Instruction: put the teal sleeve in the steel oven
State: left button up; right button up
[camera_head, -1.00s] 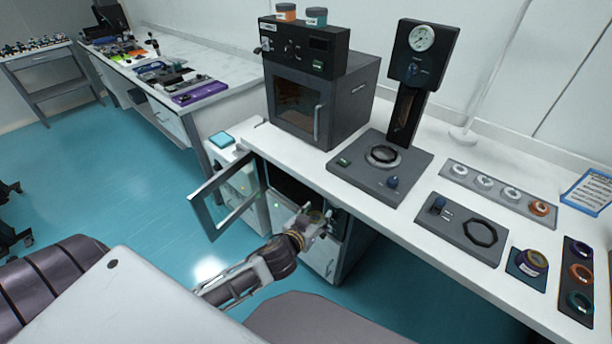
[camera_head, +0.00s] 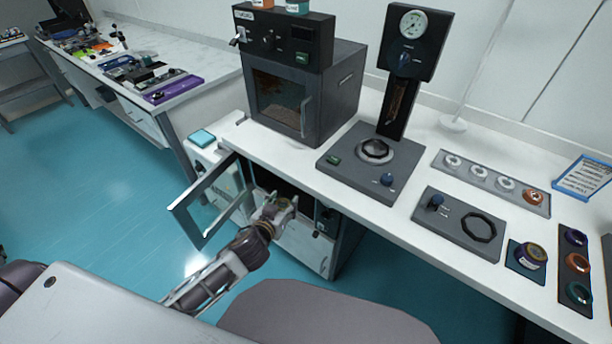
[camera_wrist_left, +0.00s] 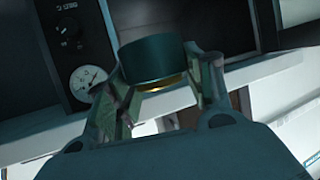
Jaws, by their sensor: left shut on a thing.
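My left gripper (camera_head: 280,207) is shut on the teal sleeve (camera_wrist_left: 155,62), a short dark teal cylinder that the left wrist view shows between the two fingers (camera_wrist_left: 160,95). In the head view the sleeve is too small and covered to make out. The steel oven (camera_head: 302,246) stands under the bench. Its glazed door (camera_head: 190,226) is swung open to the left, and its inside is dark. The gripper is in front of the opening, between the open door and the oven's control panel (camera_head: 326,216). My right gripper is not in view.
A dark oven (camera_head: 343,100) with a closed door stands on the bench (camera_head: 398,225) above. Right of it are a gauge press (camera_head: 404,60), a plate with a ring (camera_head: 461,222) and a rack of coloured rings (camera_head: 576,238). The blue floor left of the open door is clear.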

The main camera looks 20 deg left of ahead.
aim_at(280, 203)
pick_arm(q)
jog(key=shift+w+a+f, duration=0.1)
jog(key=shift+w+f, duration=0.05)
jog(key=shift+f, duration=0.1)
jog(key=shift+w+a+f+b, duration=0.35)
jog(key=shift+f+b, duration=0.05)
jog(key=shift+f, duration=0.1)
jog(key=shift+w+a+f+b, duration=0.3)
jog(key=shift+w+f+b, duration=0.05)
jog(key=shift+f, duration=0.15)
jog(key=w+a+f+b, duration=0.6)
jog(key=a+f, duration=0.3)
jog(key=f, duration=0.2)
jog(key=shift+w+a+b, duration=0.3)
jog(key=shift+w+a, duration=0.1)
jog(key=shift+w, duration=0.2)
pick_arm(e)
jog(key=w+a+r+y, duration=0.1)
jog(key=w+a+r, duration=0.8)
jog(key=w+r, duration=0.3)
